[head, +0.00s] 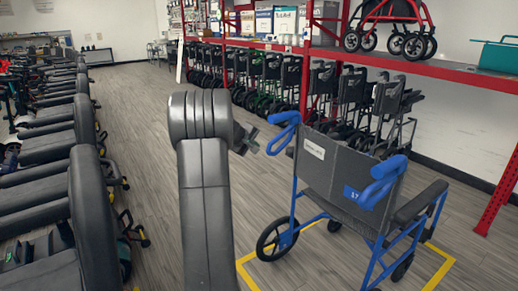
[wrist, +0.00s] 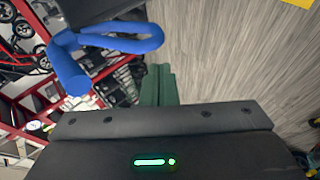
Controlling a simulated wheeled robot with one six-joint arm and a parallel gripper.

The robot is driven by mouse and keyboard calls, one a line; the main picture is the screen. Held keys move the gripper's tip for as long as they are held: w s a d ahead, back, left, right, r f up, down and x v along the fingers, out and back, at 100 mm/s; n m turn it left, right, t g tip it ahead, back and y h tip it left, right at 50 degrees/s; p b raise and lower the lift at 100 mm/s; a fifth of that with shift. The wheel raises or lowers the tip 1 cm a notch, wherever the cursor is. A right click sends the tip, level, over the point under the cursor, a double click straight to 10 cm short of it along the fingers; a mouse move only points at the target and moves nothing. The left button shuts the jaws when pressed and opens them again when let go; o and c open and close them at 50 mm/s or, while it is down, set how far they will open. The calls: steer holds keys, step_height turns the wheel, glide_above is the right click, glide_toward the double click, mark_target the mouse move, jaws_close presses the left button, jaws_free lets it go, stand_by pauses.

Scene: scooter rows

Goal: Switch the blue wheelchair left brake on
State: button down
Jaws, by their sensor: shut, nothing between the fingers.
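The blue wheelchair (head: 325,165) stands at the right in the head view, its dark backrest turned toward me. Its left push handle (head: 284,120) is blue; a blue handle also shows at the upper left of the wrist view (wrist: 110,42). The left wheel (head: 276,240) shows low on the frame. I cannot make out the left brake lever in either view. My gripper (head: 247,139) is just left of the left push handle in the picture, apparently apart from it. Its fingers are shut and empty in the wrist view (wrist: 158,78).
Yellow floor lines (head: 440,270) surround the wheelchair. A row of dark scooter seats (head: 90,200) fills the left. Red shelving (head: 440,65) with folded wheelchairs (head: 350,100) below stands behind. The aisle floor (head: 140,110) between is clear.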

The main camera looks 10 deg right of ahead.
steer(key=v, duration=0.7)
steer(key=shift+f, duration=0.15)
steer(key=shift+w, duration=0.1)
steer(key=x, duration=1.3)
steer(key=shift+d, duration=0.35)
